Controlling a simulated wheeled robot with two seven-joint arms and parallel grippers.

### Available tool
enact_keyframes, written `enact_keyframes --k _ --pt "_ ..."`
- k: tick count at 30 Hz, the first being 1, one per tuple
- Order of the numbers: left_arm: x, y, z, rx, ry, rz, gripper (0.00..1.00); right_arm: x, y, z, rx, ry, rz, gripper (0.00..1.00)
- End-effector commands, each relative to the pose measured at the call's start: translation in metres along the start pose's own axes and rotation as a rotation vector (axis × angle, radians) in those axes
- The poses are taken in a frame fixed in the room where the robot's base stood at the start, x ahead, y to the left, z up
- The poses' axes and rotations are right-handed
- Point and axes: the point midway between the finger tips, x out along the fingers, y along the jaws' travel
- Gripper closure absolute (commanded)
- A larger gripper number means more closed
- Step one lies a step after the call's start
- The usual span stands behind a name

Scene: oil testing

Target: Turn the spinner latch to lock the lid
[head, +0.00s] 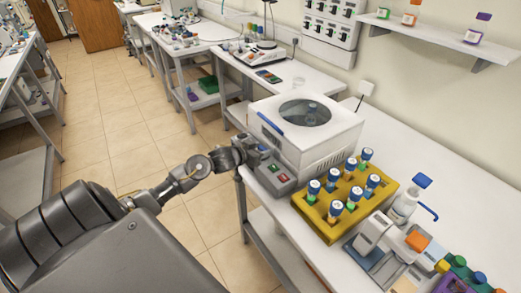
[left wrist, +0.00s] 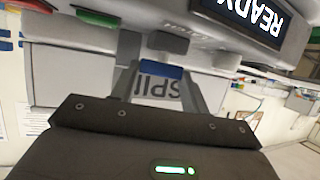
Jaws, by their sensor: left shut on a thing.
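The spinner (head: 325,145) is a white box on the right-hand bench, its lid (head: 285,108) down with a round window. A blue bar (head: 270,125) lies along the lid's front left edge. My left gripper (head: 241,150) reaches the front left side of the spinner, beside the button panel. In the left wrist view its two grey fingers (left wrist: 161,80) are shut on a small blue piece, the latch (left wrist: 160,69), in front of partly hidden upside-down lettering. The exact grip is small and partly hidden in the head view. My right gripper is out of view.
Red and green buttons (head: 275,172) sit just below my left gripper. A yellow rack (head: 322,219) with several blue-capped tubes stands right of the spinner. An upside-down display reading READY (left wrist: 245,18) shows in the left wrist view. Tiled floor (head: 120,130) is clear at left.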

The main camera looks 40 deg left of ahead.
Motion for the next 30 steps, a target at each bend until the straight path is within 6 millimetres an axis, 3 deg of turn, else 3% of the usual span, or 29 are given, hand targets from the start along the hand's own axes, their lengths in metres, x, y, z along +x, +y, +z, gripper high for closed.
enact_keyframes --k 11,21,22,26,30 --pt "0.0011 -0.0047 -0.0013 0.094 0.001 0.221 0.77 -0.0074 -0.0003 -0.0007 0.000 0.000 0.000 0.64" --pt "0.0004 -0.0043 -0.0010 0.100 0.001 0.241 0.77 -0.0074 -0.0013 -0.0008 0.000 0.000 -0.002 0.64" --pt "0.0004 -0.0043 -0.0010 0.100 0.001 0.241 0.52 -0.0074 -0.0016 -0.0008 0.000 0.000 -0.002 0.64" --pt "0.0005 -0.0043 -0.0009 0.099 0.001 0.241 0.35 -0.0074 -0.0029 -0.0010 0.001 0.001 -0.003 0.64" --pt "0.0005 -0.0043 -0.0007 0.099 0.001 0.240 0.33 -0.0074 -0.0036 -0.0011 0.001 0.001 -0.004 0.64"
